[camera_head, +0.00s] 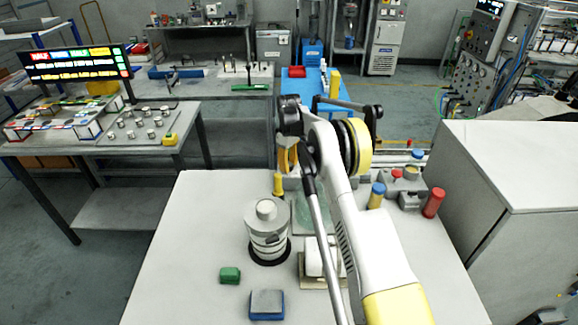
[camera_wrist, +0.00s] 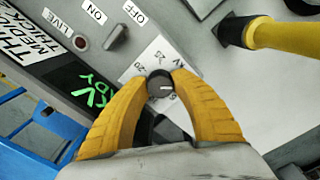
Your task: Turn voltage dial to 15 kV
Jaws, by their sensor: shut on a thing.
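The voltage dial (camera_wrist: 160,84) is a small dark round knob with a short white mark, on a white scale plate (camera_wrist: 150,58) in the wrist view. In the head view my gripper (camera_head: 288,160) is at the far side of the white table, and my arm hides the dial.
The panel has an ON/OFF switch (camera_wrist: 115,36), a LIVE lamp (camera_wrist: 81,43) and a green-lettered display (camera_wrist: 92,96). A yellow handle (camera_wrist: 280,35) lies close right. On the table stand a banded cylinder (camera_head: 267,235), a green block (camera_head: 230,275) and a blue-sided block (camera_head: 267,304).

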